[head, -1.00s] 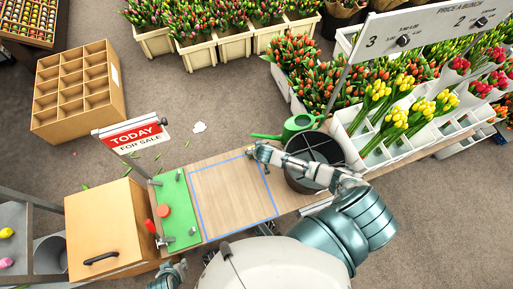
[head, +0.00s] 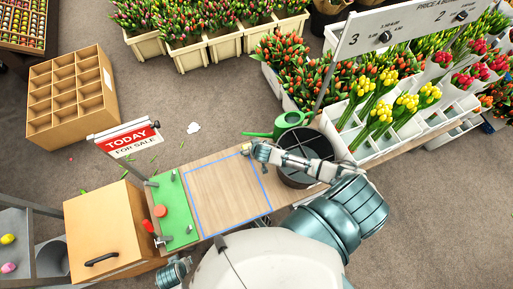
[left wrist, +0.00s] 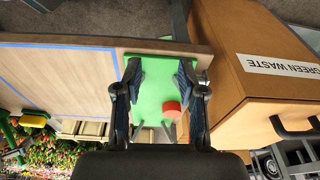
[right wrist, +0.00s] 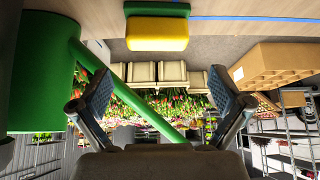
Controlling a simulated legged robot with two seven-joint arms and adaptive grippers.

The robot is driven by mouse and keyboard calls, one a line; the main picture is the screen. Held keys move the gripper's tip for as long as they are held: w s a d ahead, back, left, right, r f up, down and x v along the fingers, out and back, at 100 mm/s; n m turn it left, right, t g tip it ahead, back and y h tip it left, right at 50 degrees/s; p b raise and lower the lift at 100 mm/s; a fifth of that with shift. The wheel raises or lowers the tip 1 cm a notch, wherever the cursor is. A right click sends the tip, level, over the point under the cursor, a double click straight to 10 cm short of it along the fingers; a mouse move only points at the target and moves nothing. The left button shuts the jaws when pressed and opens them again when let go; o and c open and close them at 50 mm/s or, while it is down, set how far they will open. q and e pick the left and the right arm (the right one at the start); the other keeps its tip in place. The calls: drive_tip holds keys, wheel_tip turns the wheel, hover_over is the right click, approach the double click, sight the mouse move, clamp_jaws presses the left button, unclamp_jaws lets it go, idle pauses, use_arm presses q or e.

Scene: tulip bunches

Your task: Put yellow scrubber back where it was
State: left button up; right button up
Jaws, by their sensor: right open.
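The yellow scrubber (right wrist: 157,33), a yellow block with a green layer, sits at the wooden table's edge in the right wrist view. It also shows small at the left of the left wrist view (left wrist: 33,118). In the head view I cannot make it out by my right gripper (head: 250,151). My right gripper is open in its wrist view (right wrist: 160,92), its fingers wide apart, with the scrubber beyond and apart from them. My left gripper (left wrist: 160,75) is open and empty, above the green board with the red round piece (left wrist: 171,109).
The green watering can (head: 287,122) and dark divided bucket (head: 304,150) stand close to my right gripper. The blue-outlined area (head: 228,190) is clear. The green-waste box (head: 108,225) and sale sign (head: 131,139) are at left, tulip racks at right.

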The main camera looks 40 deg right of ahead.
drive_tip(key=s+a+f+n+g, duration=0.1)
drive_tip(key=s+a, duration=0.1)
drive_tip(key=s, duration=0.6)
drive_tip(key=s+a+f+n+g+y, duration=0.1)
drive_tip(key=s+a+n, duration=0.1)
drive_tip(key=s, duration=0.6)
drive_tip(key=s+a+f+n+g+p, duration=0.1)
drive_tip(key=s+a, duration=0.3)
drive_tip(key=s, duration=0.4)
drive_tip(key=shift+s+a+n+g+y, duration=0.3)
drive_tip(key=shift+g+y, duration=0.1)
drive_tip(key=shift+g, duration=0.2)
use_arm(q)
drive_tip(key=shift+s+d+f, duration=0.1)
drive_tip(key=shift+d+f, duration=0.05)
drive_tip(key=shift+f, duration=0.65)
drive_tip(key=shift+d+f, duration=0.2)
drive_tip(key=shift+f, duration=0.55)
drive_tip(key=shift+s+d+f, duration=0.1)
drive_tip(key=shift+d+f, duration=0.05)
drive_tip(key=shift+f, duration=0.65)
use_arm(e)
drive_tip(key=shift+d, duration=0.35)
drive_tip(key=shift+a, duration=0.1)
